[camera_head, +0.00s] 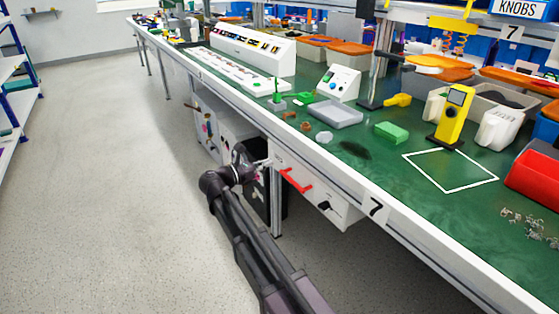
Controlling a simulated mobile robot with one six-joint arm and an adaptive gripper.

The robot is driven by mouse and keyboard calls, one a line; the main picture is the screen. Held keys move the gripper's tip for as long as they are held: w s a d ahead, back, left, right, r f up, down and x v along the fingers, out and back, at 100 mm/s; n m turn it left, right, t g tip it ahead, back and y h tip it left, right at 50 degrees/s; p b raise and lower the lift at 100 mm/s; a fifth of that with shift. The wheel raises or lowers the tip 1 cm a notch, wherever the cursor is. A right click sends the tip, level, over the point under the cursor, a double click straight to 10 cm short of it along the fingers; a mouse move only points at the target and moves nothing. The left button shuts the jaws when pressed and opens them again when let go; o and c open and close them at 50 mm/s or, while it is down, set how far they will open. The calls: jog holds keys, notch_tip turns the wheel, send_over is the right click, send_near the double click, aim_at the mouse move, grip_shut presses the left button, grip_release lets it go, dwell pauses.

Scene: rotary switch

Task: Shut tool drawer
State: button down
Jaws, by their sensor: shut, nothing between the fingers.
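A white tool drawer (337,207) is under the green workbench, with a red bar handle (296,181) on its front. I cannot tell clearly from this angle how far it stands out. My gripper (265,163) is at the end of my dark arm, just left of the drawer's left edge and the red handle. It is shut and small in the picture, and it appears empty. I cannot tell whether it touches the drawer. Part of the space under the bench is hidden behind my arm.
The workbench (372,170) has a white front edge with a "7" label above the drawer. A yellow device (456,112), a grey tray (335,114) and a red bin (535,180) stand on it. The floor (110,200) to the left is clear.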

jog(key=v, duration=0.7)
jog(key=shift+s+a, duration=0.25)
jog(key=shift+a, duration=0.05)
jog(key=shift+s, duration=0.1)
